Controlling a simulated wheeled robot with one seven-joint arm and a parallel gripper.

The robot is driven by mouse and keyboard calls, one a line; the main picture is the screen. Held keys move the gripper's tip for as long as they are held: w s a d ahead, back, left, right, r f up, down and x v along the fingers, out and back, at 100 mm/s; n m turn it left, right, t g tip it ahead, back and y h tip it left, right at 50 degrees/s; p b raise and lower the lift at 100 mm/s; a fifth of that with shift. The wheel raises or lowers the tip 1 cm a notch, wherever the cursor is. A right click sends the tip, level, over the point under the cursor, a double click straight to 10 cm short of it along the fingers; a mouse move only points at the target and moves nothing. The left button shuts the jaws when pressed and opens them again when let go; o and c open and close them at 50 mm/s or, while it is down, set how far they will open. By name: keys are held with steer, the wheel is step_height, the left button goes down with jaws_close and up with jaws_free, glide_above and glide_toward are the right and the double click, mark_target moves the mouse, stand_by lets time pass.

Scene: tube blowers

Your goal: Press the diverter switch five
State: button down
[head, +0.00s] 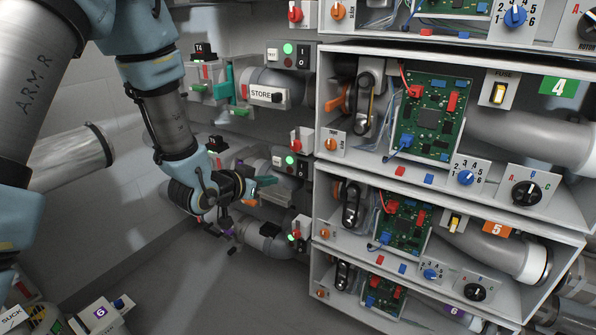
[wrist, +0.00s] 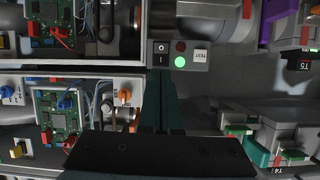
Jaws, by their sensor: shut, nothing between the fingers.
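The row with the orange 5 tag (head: 498,228) has a small switch box (head: 290,162) left of its shelf. It appears to be the box in the wrist view (wrist: 205,67), with a black O/I rocker (wrist: 161,54), a red lamp, a lit green lamp and a white TEST button (wrist: 200,55). My gripper (head: 266,182) is shut and empty, its teal fingers pointing right, just below and left of this box. In the wrist view the fingers (wrist: 160,108) end a little short of the rocker; contact cannot be told.
Shelves with circuit boards (head: 430,115) and knobs fill the right side. Grey pipes, including the STORE pipe (head: 268,96), run left of them. The T4 unit (head: 204,49) and T5 unit (head: 217,143) stand near the arm. Open floor (head: 180,270) lies below.

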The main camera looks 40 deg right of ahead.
mark_target(302, 175)
steer(key=shift+r+n, duration=0.1)
steer(key=shift+n, duration=0.2)
steer(key=shift+d, duration=0.1)
steer(key=p+x, duration=0.3)
steer(key=x, duration=1)
steer(key=shift+w+d, duration=0.15)
steer(key=shift+d, duration=0.2)
steer(key=shift+f, duration=0.25)
